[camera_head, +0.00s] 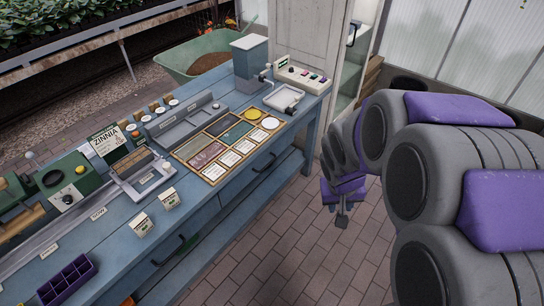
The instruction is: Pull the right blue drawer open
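The right blue drawer (242,187) is in the front of the blue workbench, below the middle and right part of its top. Its dark bar handle (265,163) shows on the front, and the drawer looks closed. My gripper (342,222) hangs at the end of my grey and purple arm, to the right of the drawer and apart from its handle. It points downward over the brick floor. Its fingers are small here and seen from behind, so I cannot tell whether they are open or shut. Nothing shows held in it.
The left drawer's dark handle (170,250) is further left. The bench top (195,205) holds seed cards, a tile tray (214,171), machines and a purple tray (67,281). A green wheelbarrow (205,47) stands behind. The brick floor (285,240) before the bench is clear.

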